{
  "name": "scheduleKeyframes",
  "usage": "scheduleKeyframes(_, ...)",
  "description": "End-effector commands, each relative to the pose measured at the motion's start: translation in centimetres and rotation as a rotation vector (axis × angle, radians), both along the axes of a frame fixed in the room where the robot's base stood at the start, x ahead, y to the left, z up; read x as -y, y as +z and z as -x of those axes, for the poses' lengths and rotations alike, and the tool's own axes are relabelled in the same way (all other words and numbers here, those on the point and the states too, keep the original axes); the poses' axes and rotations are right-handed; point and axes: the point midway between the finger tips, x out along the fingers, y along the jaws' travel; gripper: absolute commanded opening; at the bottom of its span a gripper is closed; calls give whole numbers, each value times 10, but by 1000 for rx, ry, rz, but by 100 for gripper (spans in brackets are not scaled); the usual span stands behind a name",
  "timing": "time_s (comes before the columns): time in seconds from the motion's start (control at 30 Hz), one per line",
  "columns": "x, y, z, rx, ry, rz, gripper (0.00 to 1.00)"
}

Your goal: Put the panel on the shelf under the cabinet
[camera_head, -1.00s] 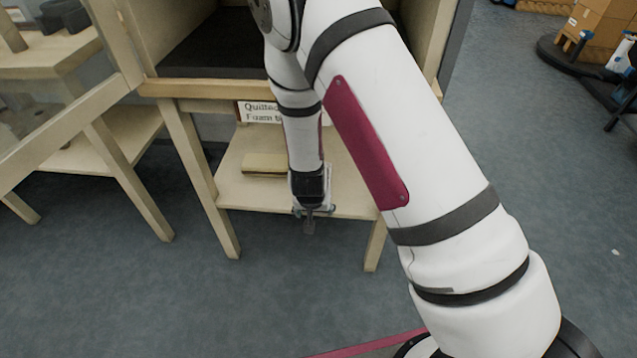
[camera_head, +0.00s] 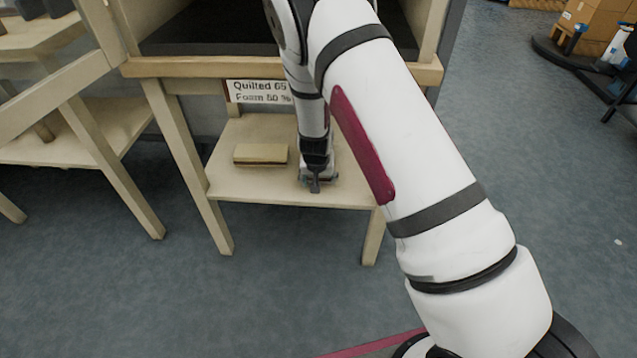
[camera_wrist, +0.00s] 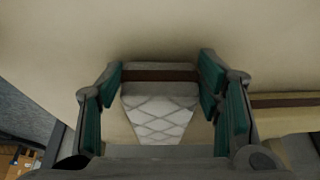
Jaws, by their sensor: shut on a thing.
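The panel (camera_wrist: 158,118) is a small block with a pale quilted face and a brown layer. In the wrist view it sits between the green-padded fingers of my gripper (camera_wrist: 160,98), which is shut on it. In the head view my gripper (camera_head: 316,182) is at the right part of the shelf (camera_head: 235,187), just inside its front edge; the held panel cannot be made out there. Whether the panel touches the shelf is unclear. The cabinet (camera_head: 170,67) stands above the shelf.
A similar beige block (camera_head: 260,153) lies on the shelf left of my gripper; it also shows at the wrist view's right (camera_wrist: 285,100). A white sign (camera_head: 258,91) hangs under the cabinet. The legs (camera_head: 190,165) flank the shelf. Another bench stands left.

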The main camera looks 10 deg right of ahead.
Motion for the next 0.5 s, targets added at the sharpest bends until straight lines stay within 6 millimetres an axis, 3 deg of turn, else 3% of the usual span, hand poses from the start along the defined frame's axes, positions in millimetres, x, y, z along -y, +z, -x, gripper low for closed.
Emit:
scheduleKeyframes(0.37,0,-4,0,1,0,-1,46)
scheduleKeyframes(0.4,0,-5,0,1,1,0,61)
scheduleKeyframes(0.5,0,-4,0,1,1,0,79)
